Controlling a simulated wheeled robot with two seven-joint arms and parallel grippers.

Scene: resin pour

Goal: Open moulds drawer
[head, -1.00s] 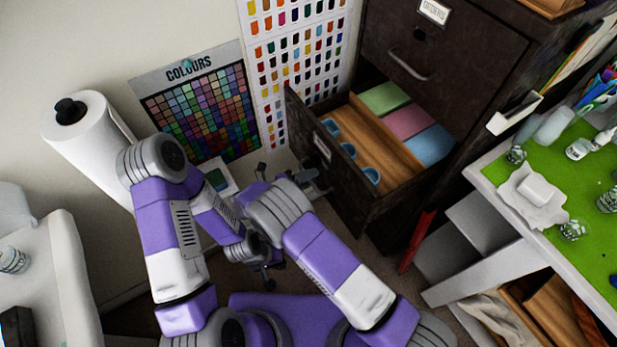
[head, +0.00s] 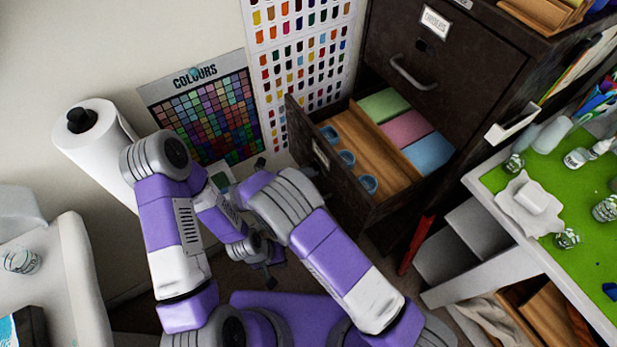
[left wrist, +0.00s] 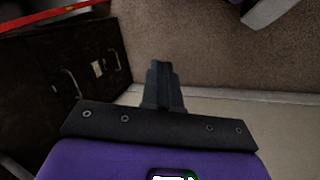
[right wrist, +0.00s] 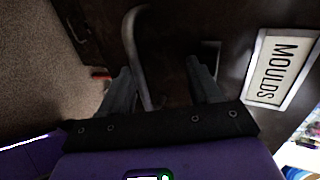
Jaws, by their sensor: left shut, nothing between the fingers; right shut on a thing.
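The moulds drawer (head: 330,170) stands open from the dark cabinet. Inside are small blue cups (head: 347,158), a wooden piece (head: 375,145), and green, pink and blue blocks (head: 405,128). Its front has a white label, which reads MOULDS (right wrist: 283,68) in the right wrist view. My right gripper (head: 312,173) is at the drawer front, its fingers (right wrist: 163,88) shut on the curved metal handle (right wrist: 133,40). In the head view the handle is mostly hidden by my gripper. My left gripper (head: 268,277) is low, apart from the drawer; its fingers (left wrist: 163,85) are shut and empty.
A closed drawer with a handle (head: 412,75) is above the open one. A green-topped worktable (head: 560,185) with jars stands right. A paper towel roll (head: 92,145) and colour charts (head: 205,110) are at the wall. A white table (head: 60,265) stands left.

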